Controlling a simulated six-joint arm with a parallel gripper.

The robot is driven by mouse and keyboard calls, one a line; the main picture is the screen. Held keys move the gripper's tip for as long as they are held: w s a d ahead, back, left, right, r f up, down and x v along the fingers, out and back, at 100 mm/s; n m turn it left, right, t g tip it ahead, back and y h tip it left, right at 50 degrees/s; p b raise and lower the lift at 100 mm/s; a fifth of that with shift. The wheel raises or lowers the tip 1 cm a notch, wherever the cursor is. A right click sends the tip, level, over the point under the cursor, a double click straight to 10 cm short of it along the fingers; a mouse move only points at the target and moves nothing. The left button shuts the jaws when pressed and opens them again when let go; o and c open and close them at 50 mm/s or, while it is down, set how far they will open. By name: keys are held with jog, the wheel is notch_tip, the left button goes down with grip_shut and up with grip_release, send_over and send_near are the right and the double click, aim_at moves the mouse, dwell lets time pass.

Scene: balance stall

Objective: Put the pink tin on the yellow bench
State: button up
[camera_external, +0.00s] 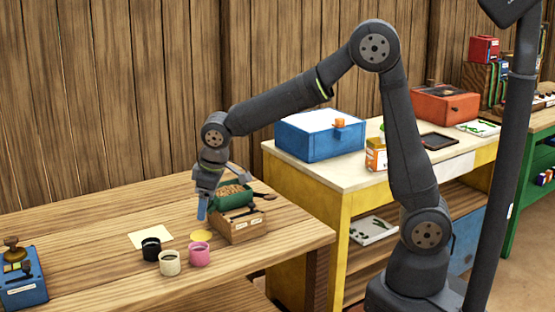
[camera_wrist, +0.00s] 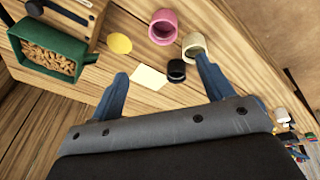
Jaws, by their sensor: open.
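The pink tin (camera_external: 199,254) stands upright on the wooden table near its front edge, just right of a cream tin (camera_external: 170,262). It also shows in the wrist view (camera_wrist: 163,27), with its open top visible. My gripper (camera_external: 203,212) is above the table behind the tins, with its blue fingers pointing down. In the wrist view its two fingers (camera_wrist: 162,75) are spread apart with nothing held between them. The yellow bench (camera_external: 345,185), with a pale top and yellow frame, stands to the right of the wooden table.
A black tin (camera_external: 151,248), a yellow disc (camera_external: 201,236) and a paper sheet (camera_external: 150,236) lie near the tins. A wooden box (camera_external: 237,227) and green tray (camera_external: 232,197) stand to the right. The bench holds a blue box (camera_external: 311,139), an orange carton (camera_external: 375,155) and a dark tablet (camera_external: 437,141).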

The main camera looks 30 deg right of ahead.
jog(key=s+m+t, duration=0.1)
jog(key=s+m, duration=0.1)
jog(key=m, duration=0.3)
send_near(199, 248)
jog(key=shift+y, duration=0.3)
jog(key=f, duration=0.2)
jog(key=a+f, duration=0.1)
jog(key=f, duration=0.1)
jog(key=shift+s, duration=0.4)
jog(key=shift+m, duration=0.3)
jog(key=shift+w+x, duration=0.1)
jog(key=shift+x, duration=1.05)
jog(key=shift+w+x, duration=0.15)
jog(key=shift+x, duration=1)
jog(key=shift+a+r, duration=0.1)
jog(key=c, duration=1.1)
jog(key=shift+r, duration=0.1)
jog(key=shift+c, duration=0.2)
